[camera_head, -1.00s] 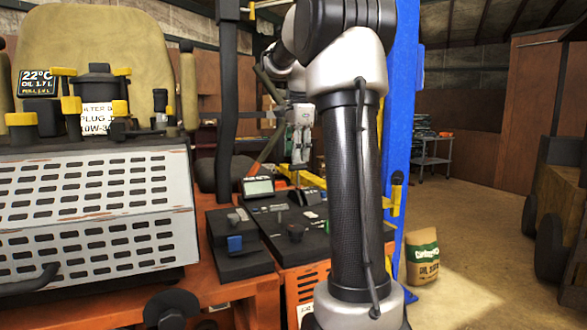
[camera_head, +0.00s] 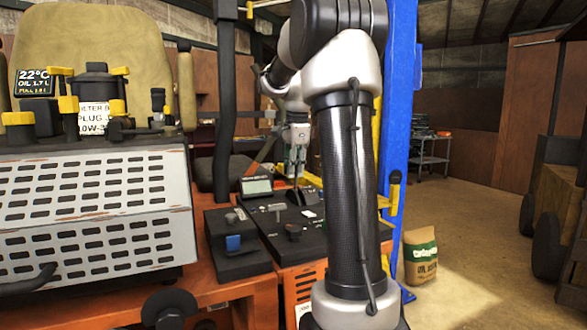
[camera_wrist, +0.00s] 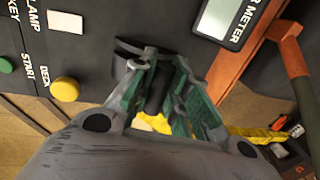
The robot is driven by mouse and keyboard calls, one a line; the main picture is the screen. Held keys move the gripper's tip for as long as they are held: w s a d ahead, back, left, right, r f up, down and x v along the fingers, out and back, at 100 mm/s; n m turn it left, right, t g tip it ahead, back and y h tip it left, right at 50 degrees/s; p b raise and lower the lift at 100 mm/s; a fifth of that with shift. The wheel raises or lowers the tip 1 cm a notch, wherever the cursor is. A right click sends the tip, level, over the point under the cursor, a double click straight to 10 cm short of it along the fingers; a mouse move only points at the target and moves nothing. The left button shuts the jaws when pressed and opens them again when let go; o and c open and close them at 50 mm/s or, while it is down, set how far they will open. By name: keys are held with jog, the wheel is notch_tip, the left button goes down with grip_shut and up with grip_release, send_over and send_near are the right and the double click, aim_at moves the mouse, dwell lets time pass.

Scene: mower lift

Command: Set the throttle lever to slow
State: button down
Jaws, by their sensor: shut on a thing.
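In the head view my gripper (camera_head: 298,172) points down over the rear of the black control panel (camera_head: 265,220), just right of the hour meter (camera_head: 257,186). In the wrist view my gripper (camera_wrist: 158,75), with green pads, is shut on a dark lever, taken as the throttle lever (camera_wrist: 165,93). A yellow piece (camera_wrist: 152,122) shows between the fingers. The fingers hide much of the lever, and I cannot read any slow or fast mark.
In the wrist view a yellow button (camera_wrist: 65,89), a green button (camera_wrist: 6,65) and a white switch (camera_wrist: 65,21) lie left of my gripper. An orange frame bar (camera_wrist: 240,60) runs at the right. In the head view a blue post (camera_head: 402,100) stands behind my arm.

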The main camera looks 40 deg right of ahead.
jog(key=s+t, duration=0.1)
jog(key=s+a+t, duration=0.1)
jog(key=s+t, duration=0.1)
jog(key=s+t+h, duration=0.1)
jog(key=s, duration=0.1)
jog(key=shift+a+f, duration=0.15)
jog(key=shift+f, duration=0.25)
jog(key=shift+s+a+f+t+h, duration=0.1)
jog(key=shift+s+f+t+h, duration=0.2)
jog(key=shift+t, duration=0.4)
jog(key=c, duration=1.4)
grip_release()
jog(key=shift+o, duration=0.2)
jog(key=shift+r, duration=0.1)
jog(key=v, duration=1.2)
